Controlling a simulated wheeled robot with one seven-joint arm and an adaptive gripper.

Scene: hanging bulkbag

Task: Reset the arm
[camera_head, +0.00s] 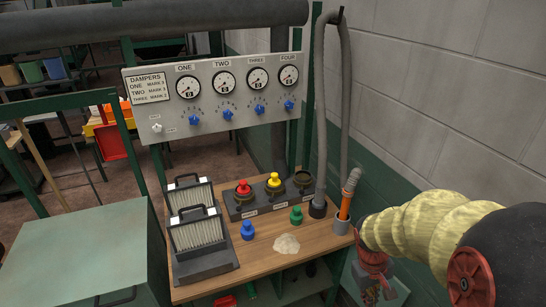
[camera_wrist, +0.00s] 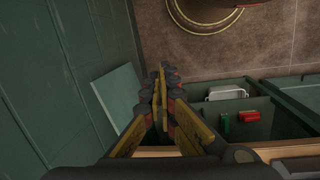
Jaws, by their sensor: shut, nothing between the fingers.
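My gripper (camera_wrist: 161,76) shows in the wrist view with its two yellow-and-dark fingers brought together at the tips. It is shut and holds nothing. It points over open space, with the floor beyond the fingertips and a green wall to the left. In the head view my arm comes in at the right edge, in front of the block wall and right of the wooden workbench (camera_head: 262,262). The fingers cannot be made out clearly there.
A gauge panel (camera_head: 215,93) stands behind. A green cabinet (camera_head: 85,255) is left.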

